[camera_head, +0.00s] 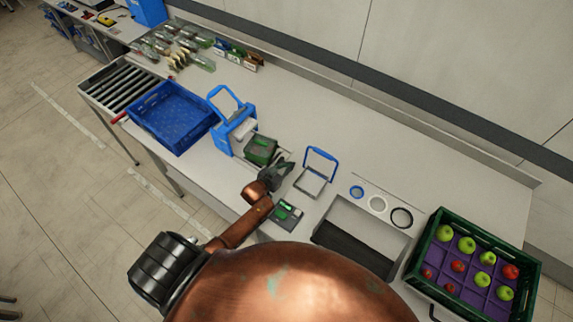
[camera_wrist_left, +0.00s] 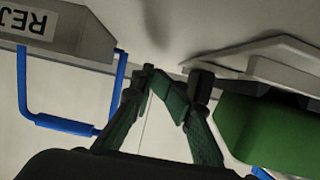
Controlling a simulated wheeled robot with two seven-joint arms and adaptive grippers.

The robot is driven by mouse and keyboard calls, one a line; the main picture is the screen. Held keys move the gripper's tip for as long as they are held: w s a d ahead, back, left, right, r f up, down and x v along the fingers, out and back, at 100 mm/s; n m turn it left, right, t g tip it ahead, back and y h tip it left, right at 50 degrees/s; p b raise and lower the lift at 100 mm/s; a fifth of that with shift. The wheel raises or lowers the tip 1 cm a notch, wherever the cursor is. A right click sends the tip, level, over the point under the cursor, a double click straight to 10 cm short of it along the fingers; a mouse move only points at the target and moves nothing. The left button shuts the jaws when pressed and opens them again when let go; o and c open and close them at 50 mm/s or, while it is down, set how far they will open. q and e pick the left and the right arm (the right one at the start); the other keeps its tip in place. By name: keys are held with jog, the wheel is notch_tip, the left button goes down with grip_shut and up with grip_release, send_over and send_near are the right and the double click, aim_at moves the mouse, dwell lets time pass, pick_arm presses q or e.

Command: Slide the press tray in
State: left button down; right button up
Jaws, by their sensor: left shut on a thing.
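The blue press (camera_head: 232,130), with a raised blue lever, stands in the middle of the worktable. A green container (camera_head: 261,149) sits just right of the press, apparently on the pale press tray, most of which is hidden in the head view. In the left wrist view a pale slab, seemingly the press tray (camera_wrist_left: 275,62), lies against the green container (camera_wrist_left: 270,130). My left gripper (camera_head: 284,172) is at the right side of the container. Its fingers (camera_wrist_left: 172,88) are shut around the dark tray handle end; the exact contact is partly hidden. My right gripper is not in view.
A blue crate (camera_head: 133,117) stands left of the press by a roller conveyor (camera_head: 104,88). A grey frame with a blue handle (camera_head: 322,152) is right of my gripper. A small green-and-dark device (camera_head: 287,213) lies in front. A green crate (camera_head: 416,243) of apples stands far right.

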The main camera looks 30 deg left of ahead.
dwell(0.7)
pick_arm(q)
jog(key=c, duration=2.2)
grip_release()
jog(key=shift+s+d, duration=0.1)
jog(key=shift+d, duration=0.1)
jog(key=shift+s+a+r+p, duration=0.2)
jog(key=shift+s+r+p, duration=0.1)
jog(key=shift+s+p, duration=0.2)
jog(key=shift+s+a+r+p, duration=0.15)
jog(key=shift+s+r+p, duration=0.1)
jog(key=shift+s+p, duration=0.2)
jog(key=shift+p+v, duration=2.5)
jog(key=shift+v, duration=0.85)
jog(key=shift+d+f, duration=0.1)
